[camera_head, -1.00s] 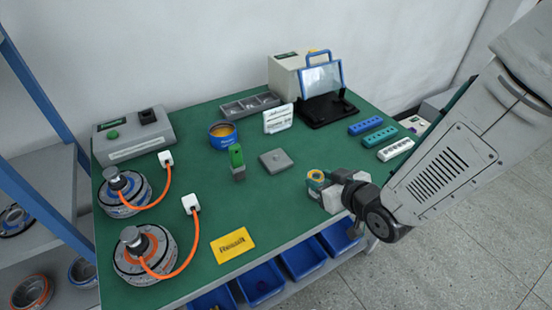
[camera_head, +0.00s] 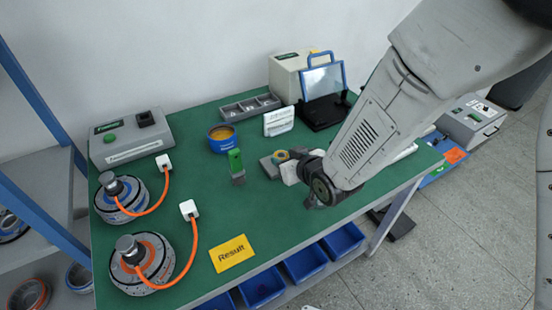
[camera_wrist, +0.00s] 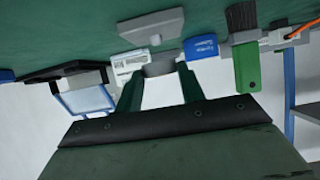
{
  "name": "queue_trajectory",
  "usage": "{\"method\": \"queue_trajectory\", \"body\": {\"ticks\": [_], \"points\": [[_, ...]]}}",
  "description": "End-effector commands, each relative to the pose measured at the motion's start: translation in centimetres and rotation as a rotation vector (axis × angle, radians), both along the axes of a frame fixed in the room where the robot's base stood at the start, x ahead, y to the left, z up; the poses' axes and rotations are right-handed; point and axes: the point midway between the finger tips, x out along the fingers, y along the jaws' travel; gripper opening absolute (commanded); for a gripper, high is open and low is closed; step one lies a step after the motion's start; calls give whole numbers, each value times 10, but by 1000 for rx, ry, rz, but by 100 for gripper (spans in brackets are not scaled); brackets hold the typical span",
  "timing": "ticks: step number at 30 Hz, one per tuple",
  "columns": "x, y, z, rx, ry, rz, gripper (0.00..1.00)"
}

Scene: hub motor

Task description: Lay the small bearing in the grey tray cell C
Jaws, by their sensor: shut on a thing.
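My gripper (camera_head: 286,157) is shut on a small ring, the bearing (camera_head: 281,155), over the table near the square grey block. In the wrist view the bearing (camera_wrist: 159,69) shows as a grey band between my two green fingers. The grey tray (camera_head: 226,119) lies at the back of the table, behind and left of my gripper, apart from it. It has a row of cells that look empty; their letters cannot be read. The gripper's height above the table is hard to tell.
The square grey block (camera_head: 268,168) lies beside my gripper. A green-handled brush (camera_head: 236,163), a blue tin (camera_head: 221,138) and a white card stand (camera_head: 278,121) are around the path to the tray. A black stand with a blue-framed panel (camera_head: 323,84) is at the back right.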

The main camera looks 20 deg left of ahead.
Motion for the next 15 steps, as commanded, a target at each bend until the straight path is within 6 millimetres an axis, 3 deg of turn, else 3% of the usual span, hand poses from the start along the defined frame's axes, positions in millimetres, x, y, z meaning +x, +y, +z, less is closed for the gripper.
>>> {"method": "queue_trajectory", "body": {"ticks": [6, 11, 13, 15], "points": [[13, 13, -3, -1, 1, -16, 16], [13, 13, -29, -3, 3, -17, 16], [13, 12, -33, -2, 2, -19, 12], [13, 11, -35, -3, 3, -21, 3]]}}
